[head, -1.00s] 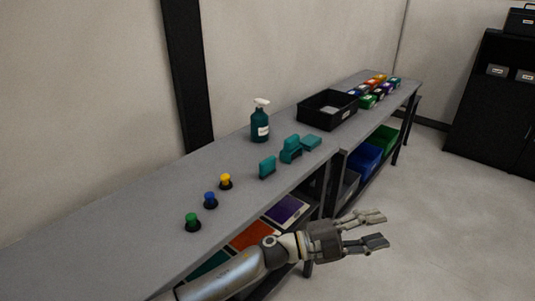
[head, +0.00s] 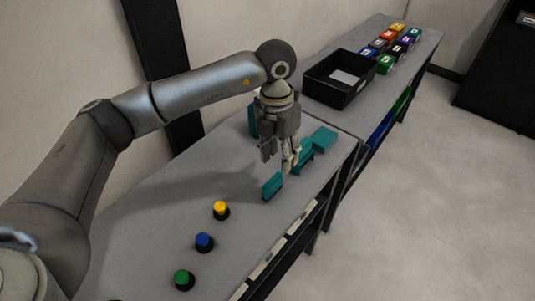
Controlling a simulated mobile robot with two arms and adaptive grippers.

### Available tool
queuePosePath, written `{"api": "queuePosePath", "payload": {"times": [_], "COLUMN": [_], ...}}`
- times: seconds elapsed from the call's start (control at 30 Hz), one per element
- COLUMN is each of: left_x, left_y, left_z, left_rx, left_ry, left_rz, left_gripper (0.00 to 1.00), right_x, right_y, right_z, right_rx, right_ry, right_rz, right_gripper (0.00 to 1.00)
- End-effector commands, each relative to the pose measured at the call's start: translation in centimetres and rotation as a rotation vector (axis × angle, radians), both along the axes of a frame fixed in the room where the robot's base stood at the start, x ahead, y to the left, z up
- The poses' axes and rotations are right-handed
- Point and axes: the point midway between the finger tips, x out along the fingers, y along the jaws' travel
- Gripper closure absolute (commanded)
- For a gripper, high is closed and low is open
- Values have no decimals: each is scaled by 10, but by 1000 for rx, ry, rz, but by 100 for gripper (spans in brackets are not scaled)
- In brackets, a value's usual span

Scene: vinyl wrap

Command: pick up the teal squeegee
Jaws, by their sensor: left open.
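Three teal pieces lie in a row near the front edge of the grey bench (head: 160,215). The nearest is a teal block with a dark lower edge (head: 272,187). Behind it is a teal piece (head: 306,157) partly hidden by my fingers, and then a flatter teal block (head: 323,138). They are small, and I cannot tell surely which is the squeegee. My left gripper (head: 279,161) points down over the bench, open and empty, just behind the nearest block and beside the middle piece. I cannot tell whether a finger touches the middle piece. My right gripper is not in view.
A teal bottle (head: 252,121) is mostly hidden behind my left gripper. Yellow (head: 220,210), blue (head: 204,242) and green (head: 184,279) knobs stand nearer on the bench. A black bin (head: 340,86) and several coloured boxes (head: 384,62) are farther back.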

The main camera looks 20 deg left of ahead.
Motion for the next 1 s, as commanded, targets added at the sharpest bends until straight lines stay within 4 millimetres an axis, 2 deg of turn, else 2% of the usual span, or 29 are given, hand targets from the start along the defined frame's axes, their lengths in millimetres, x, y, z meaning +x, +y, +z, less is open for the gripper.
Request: {"api": "queuePosePath", "payload": {"times": [0.07, 0.2, 0.4, 0.63, 0.8, 0.9, 1.0], "left_x": [3, 3, 3, 0, -4, -4, -3], "left_y": [12, 19, 18, 16, 13, 13, 13], "left_z": [6, -8, -38, -54, -76, -91, -97], "left_rx": [53, 81, 76, 75, 74, 75, 73], "left_ry": [-14, -18, -18, -16, -15, -16, -19], "left_rz": [9, 17, 18, 16, 15, 16, 16], "left_gripper": [57, 57, 57, 57, 57, 57, 57], "right_x": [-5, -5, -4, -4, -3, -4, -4], "right_y": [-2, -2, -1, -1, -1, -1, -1], "right_z": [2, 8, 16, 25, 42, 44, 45], "right_rx": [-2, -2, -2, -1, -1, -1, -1], "right_ry": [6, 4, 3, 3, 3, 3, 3], "right_rz": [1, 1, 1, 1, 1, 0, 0], "right_gripper": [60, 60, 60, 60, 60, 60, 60]}}
